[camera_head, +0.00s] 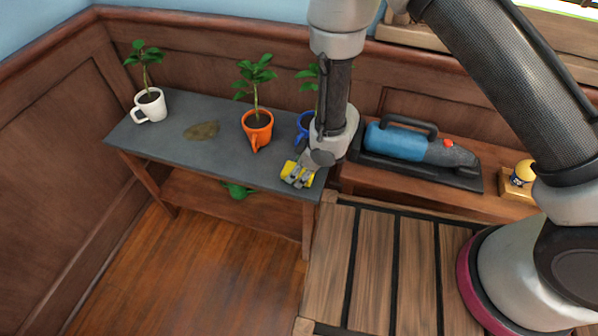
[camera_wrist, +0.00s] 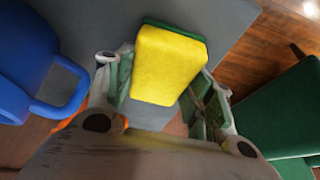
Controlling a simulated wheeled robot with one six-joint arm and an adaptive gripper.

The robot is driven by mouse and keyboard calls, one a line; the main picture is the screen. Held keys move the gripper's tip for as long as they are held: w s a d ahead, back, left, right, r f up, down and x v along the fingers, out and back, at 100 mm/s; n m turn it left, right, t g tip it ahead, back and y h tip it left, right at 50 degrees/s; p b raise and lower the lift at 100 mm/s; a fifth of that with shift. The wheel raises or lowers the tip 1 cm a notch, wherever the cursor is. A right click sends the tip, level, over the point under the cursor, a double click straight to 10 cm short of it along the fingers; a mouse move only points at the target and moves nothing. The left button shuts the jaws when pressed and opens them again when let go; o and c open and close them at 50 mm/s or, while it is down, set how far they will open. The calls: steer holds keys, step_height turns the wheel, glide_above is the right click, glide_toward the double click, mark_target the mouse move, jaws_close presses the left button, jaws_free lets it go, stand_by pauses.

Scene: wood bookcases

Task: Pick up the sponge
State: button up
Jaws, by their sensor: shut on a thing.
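The yellow sponge (camera_wrist: 168,65) with a green layer is between the fingers of my gripper (camera_wrist: 165,90) in the wrist view. My gripper is shut on it. In the head view, the sponge (camera_head: 289,170) shows at my gripper (camera_head: 298,176), at the front right corner of the grey tabletop (camera_head: 185,155). The fingers hide part of the sponge there. I cannot tell whether the sponge still touches the tabletop.
A blue mug (camera_head: 304,124) with a plant stands close behind my gripper. An orange mug (camera_head: 257,130) and a white mug (camera_head: 150,105), both with plants, stand further left. A brown stain (camera_head: 202,131) lies between them. A blue vacuum (camera_head: 405,145) lies on the wooden bench at right.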

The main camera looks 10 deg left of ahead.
step_height(320, 180, up, 18)
steer(key=shift+r, duration=0.25)
steer(key=shift+o, duration=1.4)
steer(key=c, duration=0.3)
steer(key=shift+c, duration=0.2)
